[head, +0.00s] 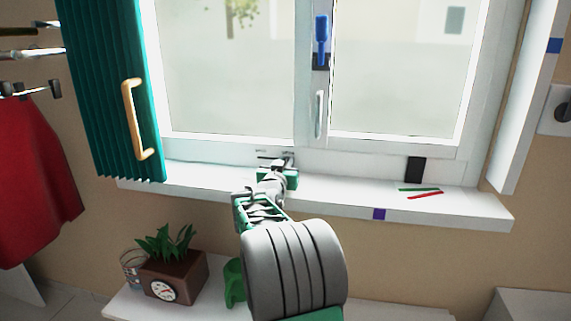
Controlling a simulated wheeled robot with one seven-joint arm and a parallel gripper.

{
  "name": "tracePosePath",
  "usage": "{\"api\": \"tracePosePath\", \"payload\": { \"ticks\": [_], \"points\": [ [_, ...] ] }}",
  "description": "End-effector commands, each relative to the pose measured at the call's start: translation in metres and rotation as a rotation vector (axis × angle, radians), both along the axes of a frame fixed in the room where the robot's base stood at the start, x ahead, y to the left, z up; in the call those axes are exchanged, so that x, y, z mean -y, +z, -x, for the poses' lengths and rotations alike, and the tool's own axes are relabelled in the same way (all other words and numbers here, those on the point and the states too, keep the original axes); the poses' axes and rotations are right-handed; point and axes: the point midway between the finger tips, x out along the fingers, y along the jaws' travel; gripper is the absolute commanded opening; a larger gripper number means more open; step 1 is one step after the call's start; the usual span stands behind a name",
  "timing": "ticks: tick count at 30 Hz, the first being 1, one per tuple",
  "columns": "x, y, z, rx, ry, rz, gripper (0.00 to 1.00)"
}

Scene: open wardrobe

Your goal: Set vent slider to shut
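My gripper (278,164) is at the bottom rail of the white window (225,147), just above the sill, left of the window's middle. My arm reaches up to it from below and hides part of the sill. Thin dark marks or slots show on the rail around the fingertips. I cannot tell whether the fingers are open, or whether they touch anything. A black upright block (415,170) sits low on the frame to the right; I cannot tell whether it or something behind my gripper is the vent slider. A green and a red strip lie on the sill near the block.
The white sill (330,192) bears a purple mark on its front edge. A teal shutter (107,80) with a wooden handle is at left. A blue handle (321,40) and a white handle (319,115) are on the window. A plant box (172,280) and green cup (233,283) stand below.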

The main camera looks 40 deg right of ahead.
Motion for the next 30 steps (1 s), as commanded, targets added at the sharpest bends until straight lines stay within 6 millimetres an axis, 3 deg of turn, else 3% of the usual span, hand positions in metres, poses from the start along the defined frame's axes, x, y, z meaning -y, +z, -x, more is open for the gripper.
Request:
{"api": "tracePosePath", "payload": {
  "ticks": [6, 30],
  "points": [
    [-0.0001, 0.0, 0.0, 0.0, 0.0, 0.0, 0.0],
    [-0.0003, 0.0, 0.0, 0.0, 0.0, 0.0, 0.0]
  ]
}}
